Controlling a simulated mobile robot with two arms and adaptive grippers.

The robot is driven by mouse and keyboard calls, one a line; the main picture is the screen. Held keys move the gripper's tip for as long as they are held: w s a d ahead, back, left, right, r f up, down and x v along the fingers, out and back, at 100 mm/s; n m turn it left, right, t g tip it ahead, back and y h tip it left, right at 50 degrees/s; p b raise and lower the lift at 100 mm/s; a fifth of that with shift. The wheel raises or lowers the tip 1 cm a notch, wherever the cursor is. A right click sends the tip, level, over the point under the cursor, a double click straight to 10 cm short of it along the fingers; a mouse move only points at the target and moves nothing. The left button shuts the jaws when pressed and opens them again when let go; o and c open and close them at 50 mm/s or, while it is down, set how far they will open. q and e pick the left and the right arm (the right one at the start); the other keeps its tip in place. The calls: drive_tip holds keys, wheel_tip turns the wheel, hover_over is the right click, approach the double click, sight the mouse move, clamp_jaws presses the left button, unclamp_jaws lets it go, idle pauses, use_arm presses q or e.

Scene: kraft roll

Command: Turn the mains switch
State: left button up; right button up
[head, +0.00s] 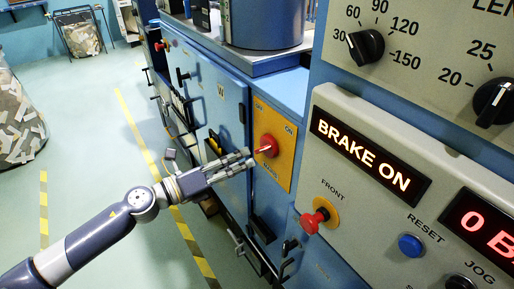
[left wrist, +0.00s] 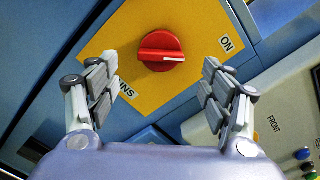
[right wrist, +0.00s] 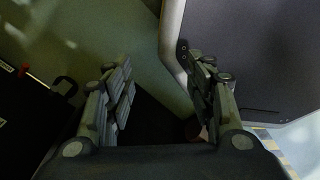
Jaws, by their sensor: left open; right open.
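The mains switch (head: 267,146) is a red rotary knob on a yellow plate (head: 274,115) on the blue cabinet. The plate carries OFF, ON and MAINS lettering. In the left wrist view the knob (left wrist: 160,50) shows a white pointer line running right, roughly level in that picture. My left gripper (head: 248,160) is open just in front of the plate. In the left wrist view its fingers (left wrist: 160,85) stand apart on both sides of the knob, with no visible contact. My right gripper (right wrist: 158,95) is open and empty, near a dark panel, away from the switch.
Right of the switch, a grey control panel (head: 370,130) has a lit BRAKE ON display (head: 370,158), a red FRONT button (head: 314,219) and a blue RESET button (head: 410,245). A bin of scraps (head: 15,120) stands at the left.

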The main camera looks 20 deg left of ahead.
sight(259, 151)
use_arm(q)
drive_tip(key=p+x, duration=0.1)
drive_tip(key=x, duration=0.3)
drive_tip(key=shift+w+d+r+p, duration=0.15)
drive_tip(key=shift+w+r+p, duration=0.05)
drive_tip(key=shift+p, duration=0.2)
drive_tip(key=shift+w+d+f, duration=0.1)
drive_tip(key=shift+w+d, duration=0.35)
drive_tip(key=shift+w, duration=0.05)
drive_tip(key=shift+w+d, duration=0.1)
use_arm(e)
drive_tip(key=shift+w+a+r, duration=0.25)
drive_tip(key=shift+w+r, duration=0.05)
drive_tip(key=shift+r, duration=0.4)
drive_tip(key=shift+w+a+r, duration=0.25)
drive_tip(key=shift+w+r, duration=0.05)
drive_tip(key=shift+r, duration=0.35)
use_arm(q)
drive_tip(key=c, duration=1.1)
drive_tip(key=shift+o, duration=0.2)
use_arm(e)
drive_tip(key=shift+d, duration=0.2)
